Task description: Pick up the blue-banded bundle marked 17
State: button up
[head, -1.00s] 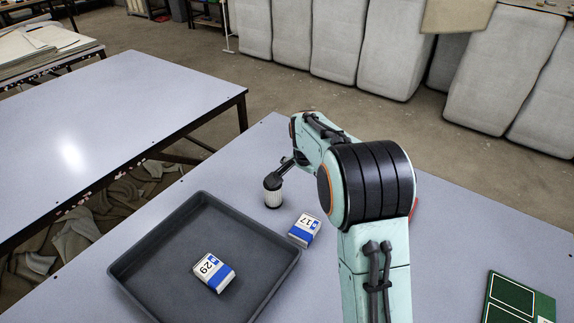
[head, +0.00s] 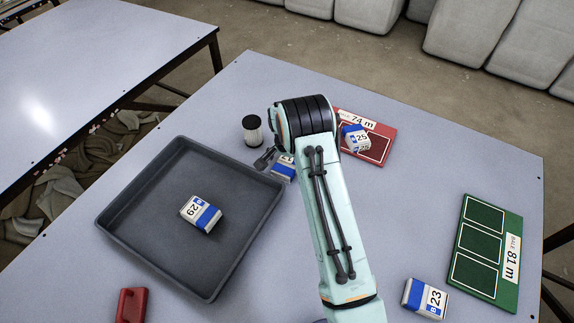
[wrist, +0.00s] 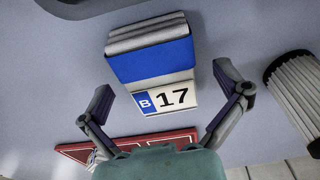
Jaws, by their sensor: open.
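The bundle marked 17 (head: 284,169) lies on the table just right of the dark tray, partly hidden by my arm in the head view. In the wrist view the bundle (wrist: 150,62) shows folded grey cloth, a blue band and a white label reading B 17. My gripper (wrist: 165,88) is open, with one finger on each side of the bundle's label end. Gaps show between both fingers and the bundle in that view; the height between them is hard to tell. In the head view only a part of my gripper (head: 264,158) shows beside the bundle.
The dark tray (head: 128,241) holds bundle 29 (head: 200,213). A ribbed black-capped cylinder (head: 252,131) stands close behind bundle 17. Bundle 25 (head: 355,139) lies on a red board (head: 380,128). Bundle 23 (head: 424,298) lies near a green board (head: 510,247). A red object (head: 131,305) lies front left.

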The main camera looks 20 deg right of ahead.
jog(key=shift+c, duration=0.3)
jog(key=c, duration=1.2)
jog(key=shift+s, duration=0.1)
